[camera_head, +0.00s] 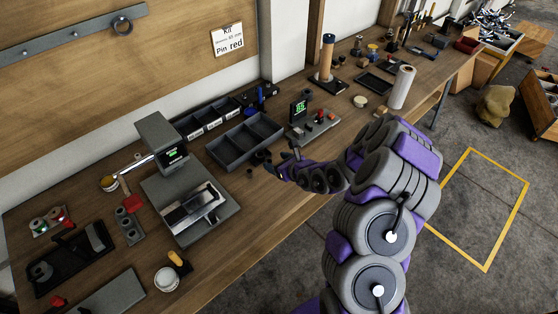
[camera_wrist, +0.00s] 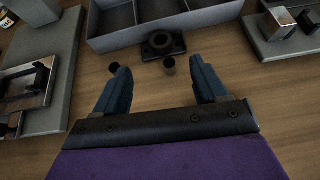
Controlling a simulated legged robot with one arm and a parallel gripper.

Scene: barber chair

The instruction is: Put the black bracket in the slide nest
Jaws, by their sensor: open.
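A small black block with a round opening (camera_wrist: 162,44), which looks like the black bracket, lies on the wooden bench against the front wall of the grey divided tray. It also shows in the head view (camera_head: 262,157). My gripper (camera_wrist: 157,76) is open and empty above the bench, with the bracket beyond and roughly between its fingertips. In the head view, my gripper (camera_head: 280,168) is near the tray's front right corner. A shiny slide (camera_head: 191,207) sits on the grey press base at left; its edge shows in the wrist view (camera_wrist: 30,85). I cannot clearly make out the nest.
The grey tray (camera_head: 245,141) is behind. A fixture with a green display (camera_head: 312,126) stands at right. Bare bench lies between press and gripper.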

